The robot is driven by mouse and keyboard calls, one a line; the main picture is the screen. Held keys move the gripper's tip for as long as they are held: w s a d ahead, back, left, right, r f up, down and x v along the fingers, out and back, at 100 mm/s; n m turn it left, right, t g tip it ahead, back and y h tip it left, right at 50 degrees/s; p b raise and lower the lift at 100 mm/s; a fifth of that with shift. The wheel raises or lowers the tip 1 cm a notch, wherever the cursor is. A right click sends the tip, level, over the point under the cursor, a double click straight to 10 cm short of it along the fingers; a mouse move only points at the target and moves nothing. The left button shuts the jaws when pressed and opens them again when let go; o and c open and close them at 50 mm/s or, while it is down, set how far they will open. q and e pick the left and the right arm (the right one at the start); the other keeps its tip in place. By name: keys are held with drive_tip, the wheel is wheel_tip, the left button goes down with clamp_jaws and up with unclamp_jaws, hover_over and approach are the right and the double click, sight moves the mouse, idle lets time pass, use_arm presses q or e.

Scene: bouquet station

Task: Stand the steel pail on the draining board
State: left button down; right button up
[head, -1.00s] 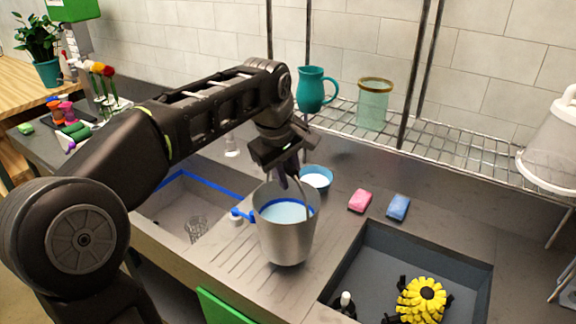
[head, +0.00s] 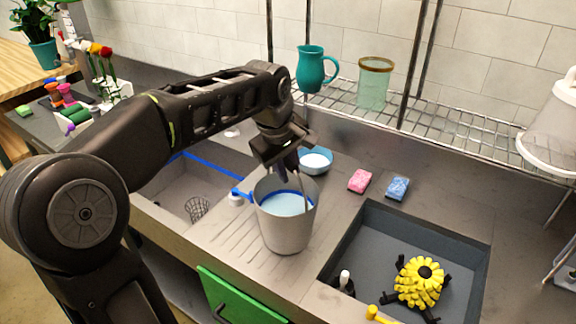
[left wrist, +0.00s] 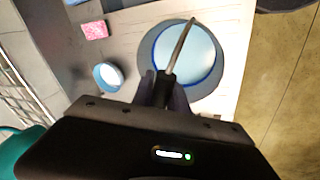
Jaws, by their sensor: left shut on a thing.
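The steel pail (head: 287,233), grey and upright with pale blue contents and a blue band inside its rim, is over the ribbed draining board (head: 222,243) between the two sinks. I cannot tell whether its base touches the board. My left gripper (head: 287,175) is above the pail's rim, shut on its raised handle. In the left wrist view the gripper (left wrist: 165,92) closes on the thin handle rod, with the round pail (left wrist: 212,62) below. My right gripper is not in view.
A blue bowl (head: 315,160) stands close behind the pail. Pink (head: 359,181) and blue (head: 397,188) sponges lie to the right. A wire rack (head: 440,130) runs behind with a teal jug (head: 316,68).

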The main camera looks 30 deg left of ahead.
use_arm(q)
drive_tip(key=shift+w, duration=0.1)
drive_tip(key=c, duration=1.7)
unclamp_jaws()
drive_tip(key=shift+f, duration=0.15)
drive_tip(key=shift+c, duration=0.2)
drive_tip(key=o, duration=0.4)
drive_tip(key=shift+o, duration=0.2)
drive_tip(key=v, duration=1.2)
drive_tip(key=shift+r, duration=0.25)
drive_tip(key=shift+f, duration=0.1)
